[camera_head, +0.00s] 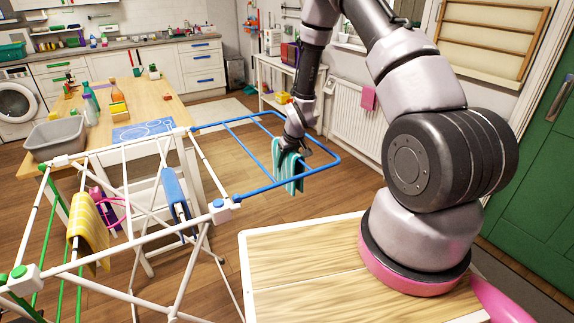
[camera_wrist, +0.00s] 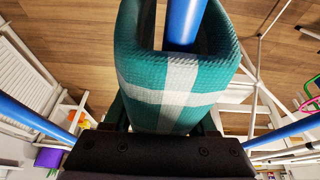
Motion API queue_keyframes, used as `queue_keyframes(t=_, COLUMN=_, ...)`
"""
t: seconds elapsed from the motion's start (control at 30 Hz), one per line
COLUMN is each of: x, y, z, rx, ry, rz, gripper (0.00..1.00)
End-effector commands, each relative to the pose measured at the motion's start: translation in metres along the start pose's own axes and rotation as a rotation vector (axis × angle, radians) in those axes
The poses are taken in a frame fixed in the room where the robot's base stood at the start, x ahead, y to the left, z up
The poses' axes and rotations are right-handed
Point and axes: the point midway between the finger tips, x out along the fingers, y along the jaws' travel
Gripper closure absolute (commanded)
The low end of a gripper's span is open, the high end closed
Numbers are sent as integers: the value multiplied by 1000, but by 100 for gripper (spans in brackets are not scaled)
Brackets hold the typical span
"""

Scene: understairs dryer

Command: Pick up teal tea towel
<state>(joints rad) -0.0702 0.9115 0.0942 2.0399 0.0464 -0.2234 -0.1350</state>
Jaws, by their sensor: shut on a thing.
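The teal tea towel (camera_head: 289,172) with pale stripes hangs folded over a blue rail at the right wing of the drying rack (camera_head: 228,203). My gripper (camera_head: 303,152) is at the towel's top edge, shut on it. In the wrist view the towel (camera_wrist: 180,75) fills the middle, teal with a white cross, draped around the blue rail (camera_wrist: 183,22). The gripper's dark body (camera_wrist: 160,150) lies right below it, and its fingertips are largely hidden by the cloth.
A yellow checked cloth (camera_head: 88,228) and a blue cloth (camera_head: 177,200) hang on the rack's white bars. A wooden table (camera_head: 160,103) with a grey tub (camera_head: 55,138) stands behind. A white radiator (camera_head: 352,122) is along the wall. Open floor lies beyond the blue wing.

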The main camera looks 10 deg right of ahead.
Motion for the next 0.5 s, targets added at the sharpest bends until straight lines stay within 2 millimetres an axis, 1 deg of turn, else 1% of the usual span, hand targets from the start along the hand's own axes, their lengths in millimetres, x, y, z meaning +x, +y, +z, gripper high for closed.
queue_keyframes(t=0.17, x=-3, y=0, z=-1, rx=0, ry=1, rz=0, gripper=100)
queue_keyframes(t=0.27, x=-9, y=0, z=-5, rx=0, ry=2, rz=0, gripper=100)
queue_keyframes(t=0.37, x=-20, y=0, z=-9, rx=-1, ry=3, rz=1, gripper=100)
queue_keyframes(t=0.5, x=-43, y=0, z=-19, rx=0, ry=4, rz=1, gripper=100)
